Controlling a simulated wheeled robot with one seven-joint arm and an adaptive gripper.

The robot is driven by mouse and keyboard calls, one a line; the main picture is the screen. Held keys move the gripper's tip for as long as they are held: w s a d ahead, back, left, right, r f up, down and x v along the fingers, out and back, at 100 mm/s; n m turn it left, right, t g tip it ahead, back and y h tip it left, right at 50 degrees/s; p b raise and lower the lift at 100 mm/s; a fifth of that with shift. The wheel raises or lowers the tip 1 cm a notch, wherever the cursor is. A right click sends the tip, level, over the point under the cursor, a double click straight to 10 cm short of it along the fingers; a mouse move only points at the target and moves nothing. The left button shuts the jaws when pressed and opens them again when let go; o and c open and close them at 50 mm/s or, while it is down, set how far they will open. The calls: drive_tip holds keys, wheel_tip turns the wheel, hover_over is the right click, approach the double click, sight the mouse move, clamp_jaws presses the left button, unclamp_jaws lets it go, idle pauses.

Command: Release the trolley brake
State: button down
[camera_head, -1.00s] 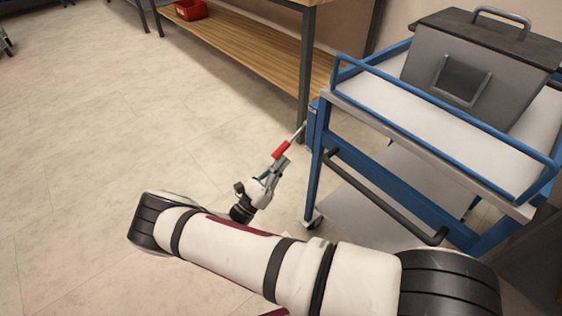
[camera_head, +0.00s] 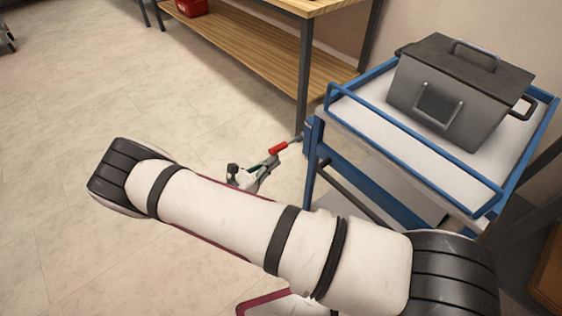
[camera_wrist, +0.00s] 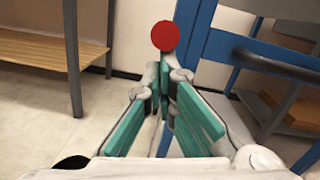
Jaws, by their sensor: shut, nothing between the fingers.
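The brake lever's red grip (camera_head: 278,148) sits on a grey rod at the near left corner of the blue trolley (camera_head: 404,138). The lever sticks out from the trolley to the left and slopes slightly down. My gripper (camera_head: 274,162) is at the grip's lower side, close to it; whether they touch is unclear. In the wrist view the red grip's round end (camera_wrist: 165,36) shows just beyond the tips of my teal-padded fingers (camera_wrist: 163,75). The fingers are shut with nothing between them. The lever's pivot is not clearly visible.
A grey lidded box (camera_head: 448,105) stands on the trolley's white top. A wooden workbench (camera_head: 250,65) with a red bin (camera_head: 191,7) on its lower shelf stands behind and left; its grey leg is close to the lever.

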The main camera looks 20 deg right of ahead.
sight(268, 153)
drive_tip(key=shift+s+r+g+y+p, duration=0.1)
drive_tip(key=shift+r+g+y+p, duration=0.4)
drive_tip(key=shift+r+y+p, duration=0.8)
drive_tip(key=shift+r+h+p, duration=0.3)
drive_tip(key=shift+r+p, duration=0.4)
drive_tip(key=shift+r, duration=0.1)
drive_tip(key=shift+r, duration=0.1)
drive_tip(key=s+a+f+b, duration=0.1)
drive_tip(key=s+a, duration=0.4)
drive_tip(key=a, duration=0.5)
drive_tip(key=shift+s+f, duration=0.2)
drive_tip(key=shift+f, duration=0.2)
drive_tip(key=shift+a, duration=0.1)
